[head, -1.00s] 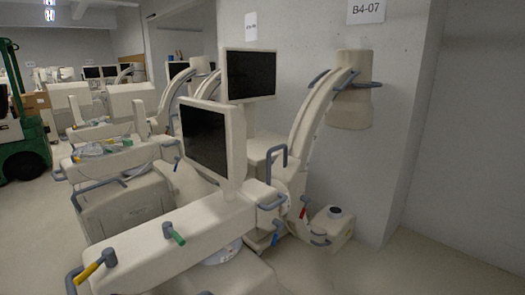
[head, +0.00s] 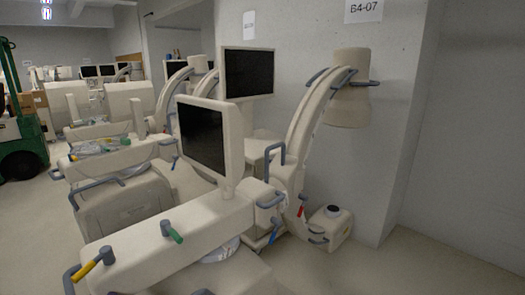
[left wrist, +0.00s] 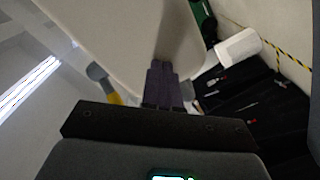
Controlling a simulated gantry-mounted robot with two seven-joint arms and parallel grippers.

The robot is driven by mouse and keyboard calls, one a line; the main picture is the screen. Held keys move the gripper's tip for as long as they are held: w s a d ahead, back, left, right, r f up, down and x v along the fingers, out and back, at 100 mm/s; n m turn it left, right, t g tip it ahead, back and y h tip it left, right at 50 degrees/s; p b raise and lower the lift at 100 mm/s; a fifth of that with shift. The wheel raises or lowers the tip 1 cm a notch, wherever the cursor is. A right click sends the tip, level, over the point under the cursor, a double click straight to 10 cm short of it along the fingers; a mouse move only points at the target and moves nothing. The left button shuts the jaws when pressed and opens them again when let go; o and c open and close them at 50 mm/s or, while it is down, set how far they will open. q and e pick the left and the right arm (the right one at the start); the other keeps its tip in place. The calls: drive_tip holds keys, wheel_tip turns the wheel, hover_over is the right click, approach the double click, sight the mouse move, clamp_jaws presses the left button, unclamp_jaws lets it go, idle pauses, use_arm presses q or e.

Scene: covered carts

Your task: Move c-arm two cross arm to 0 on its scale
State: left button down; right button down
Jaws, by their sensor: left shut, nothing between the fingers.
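A cream C-arm cart (head: 185,230) fills the front of the head view. Its long horizontal arm (head: 135,245) carries a yellow-sleeved handle (head: 90,268) at the near left end and a green-tipped handle (head: 172,232). Red (head: 300,208) and blue (head: 274,236) levers sit near its C-shaped arc (head: 312,115). I see no readable scale, and cannot tell which unit is number two. My left gripper (left wrist: 162,68) is shut and empty, its fingertips in front of a cream surface (left wrist: 120,30); contact is unclear. A grey and yellow handle (left wrist: 103,82) is beside it. My right gripper is out of view.
Two monitors (head: 202,135) (head: 248,72) stand over the cart. More covered carts (head: 100,150) and a green vehicle (head: 22,150) are at left. A wall (head: 400,120) closes the right side. Open floor (head: 410,272) lies at lower right.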

use_arm(q)
drive_tip(key=shift+s+a+f, duration=0.1)
drive_tip(key=shift+a+f, duration=0.1)
drive_tip(key=shift+f, duration=0.15)
